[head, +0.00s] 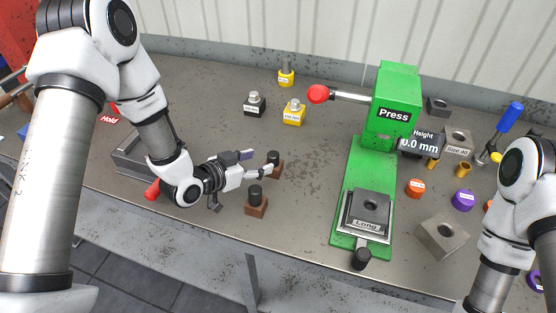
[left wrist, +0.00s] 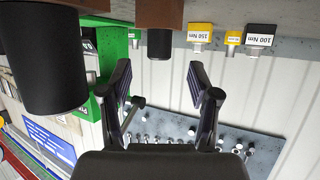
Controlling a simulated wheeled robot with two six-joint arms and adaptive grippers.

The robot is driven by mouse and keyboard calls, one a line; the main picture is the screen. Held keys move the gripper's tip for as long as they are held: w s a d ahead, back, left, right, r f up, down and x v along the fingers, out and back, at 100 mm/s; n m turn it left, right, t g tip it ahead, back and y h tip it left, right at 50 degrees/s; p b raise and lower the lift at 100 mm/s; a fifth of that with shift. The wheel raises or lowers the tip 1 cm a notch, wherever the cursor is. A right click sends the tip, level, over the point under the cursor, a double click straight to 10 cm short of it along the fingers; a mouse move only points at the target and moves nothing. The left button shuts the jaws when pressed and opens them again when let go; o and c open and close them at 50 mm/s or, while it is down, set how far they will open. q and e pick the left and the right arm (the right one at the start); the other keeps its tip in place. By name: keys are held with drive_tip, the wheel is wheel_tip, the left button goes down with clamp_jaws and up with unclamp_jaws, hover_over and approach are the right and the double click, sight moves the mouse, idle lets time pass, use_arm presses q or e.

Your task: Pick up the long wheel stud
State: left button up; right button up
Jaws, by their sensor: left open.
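Two dark cylindrical pieces stand upright in brown blocks: a front one (head: 255,191) and a back one (head: 274,157). No label shows which is the long wheel stud. My left gripper (head: 259,164) is open and empty, low over the bench, just left of the back piece. In the left wrist view, which is upside down, the back piece (left wrist: 159,44) appears beyond the gap between my fingertips (left wrist: 160,78). The front piece (left wrist: 40,60) looms large outside the fingers. My right gripper is out of view; only its arm shows at the right.
The green press (head: 393,105) with a red-knobbed lever and a plate marked Long stands right of the blocks. Yellow and black torque pieces (head: 293,113) stand behind. A grey metal block (head: 442,234) sits at the right. A grey tray (head: 130,160) lies left, partly behind my arm.

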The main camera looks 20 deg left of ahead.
sight(271, 155)
use_arm(q)
drive_tip(key=shift+w+d, duration=0.3)
drive_tip(key=shift+w, duration=0.05)
drive_tip(key=p+x, duration=0.2)
drive_tip(key=x, duration=0.3)
drive_tip(key=shift+w+d+r+p, duration=0.1)
drive_tip(key=shift+w+r+p, duration=0.05)
drive_tip(key=shift+w+p, duration=0.15)
drive_tip(key=shift+w, duration=0.15)
drive_tip(key=shift+c, duration=0.7)
clamp_jaws()
